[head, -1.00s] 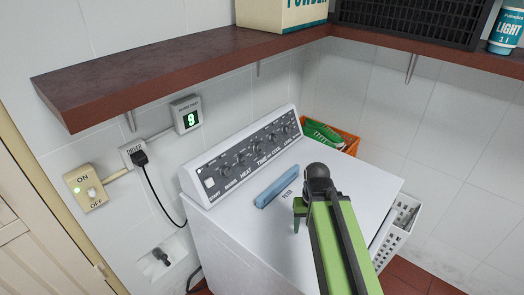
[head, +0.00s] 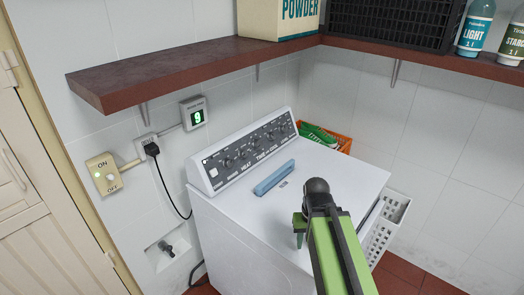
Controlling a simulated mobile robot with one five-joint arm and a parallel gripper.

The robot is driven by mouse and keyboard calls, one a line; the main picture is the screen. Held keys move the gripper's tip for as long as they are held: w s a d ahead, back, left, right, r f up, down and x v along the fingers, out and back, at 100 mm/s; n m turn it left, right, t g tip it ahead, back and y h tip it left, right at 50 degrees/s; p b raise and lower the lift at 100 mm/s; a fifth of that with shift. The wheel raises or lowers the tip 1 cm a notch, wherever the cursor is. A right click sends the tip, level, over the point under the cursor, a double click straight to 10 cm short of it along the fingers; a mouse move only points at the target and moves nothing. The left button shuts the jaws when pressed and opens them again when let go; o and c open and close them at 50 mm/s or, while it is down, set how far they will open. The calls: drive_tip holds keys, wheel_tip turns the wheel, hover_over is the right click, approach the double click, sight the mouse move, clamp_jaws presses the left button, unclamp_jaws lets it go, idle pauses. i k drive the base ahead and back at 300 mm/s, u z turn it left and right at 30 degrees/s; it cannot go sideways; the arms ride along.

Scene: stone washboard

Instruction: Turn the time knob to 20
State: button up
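The dryer (head: 330,165) is white, with a dark control panel (head: 250,148) along its back edge. Several knobs sit in a row on it, with labels that seem to read HEAT, TIME and COOL. The time knob (head: 257,144) appears to be the one above TIME, near the middle. Its pointer is too small to read. My gripper (head: 299,238) is green and hangs at the end of my arm in front of the panel, apart from the knobs. Its fingers are seen from behind, so their opening is unclear.
A blue bar-shaped object (head: 274,178) lies on the dryer top before the panel. A brown shelf (head: 190,70) overhangs the back. A display box (head: 193,113) reads 9. An ON/OFF switch (head: 103,174) and plug (head: 151,149) are left. A white basket (head: 393,214) stands right.

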sight(257, 144)
drive_tip(key=u, duration=2.85)
drive_tip(key=k, duration=1.6)
drive_tip(key=z, duration=0.55)
drive_tip(key=i, duration=1.5)
drive_tip(key=z, duration=0.1)
